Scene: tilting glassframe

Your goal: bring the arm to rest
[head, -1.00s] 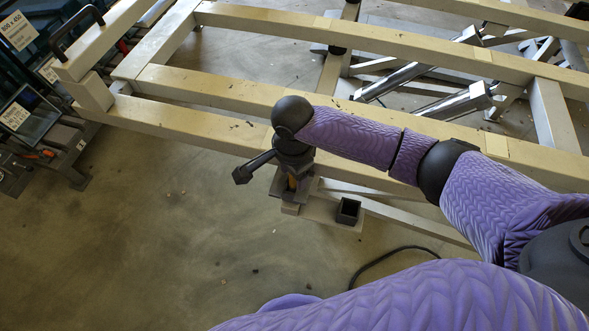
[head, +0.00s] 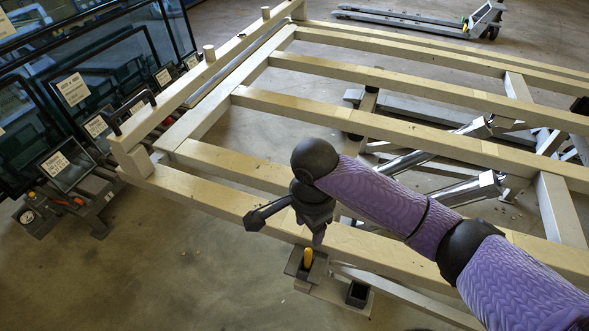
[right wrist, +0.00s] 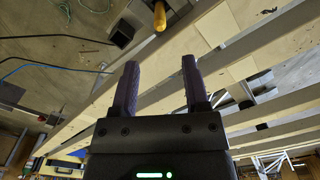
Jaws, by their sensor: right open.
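My right gripper (head: 318,237) is above the front beam of the tilting frame (head: 215,208), close to a tool with a yellow handle (head: 308,257). The handle stands in a dark-rimmed holder on the frame's front side. In the right wrist view, my right gripper (right wrist: 160,75) has its two dark fingers spread with nothing between them. The yellow handle (right wrist: 160,15) shows beyond the fingertips, apart from them. My left gripper is not in view.
A black square socket (head: 358,294) sits beside the holder. Glass panes (head: 120,70) with labels stand in a rack at left. A black handle (head: 132,110) rises from the frame's left rail. A pallet jack (head: 430,18) stands at the back. The floor at front left is clear.

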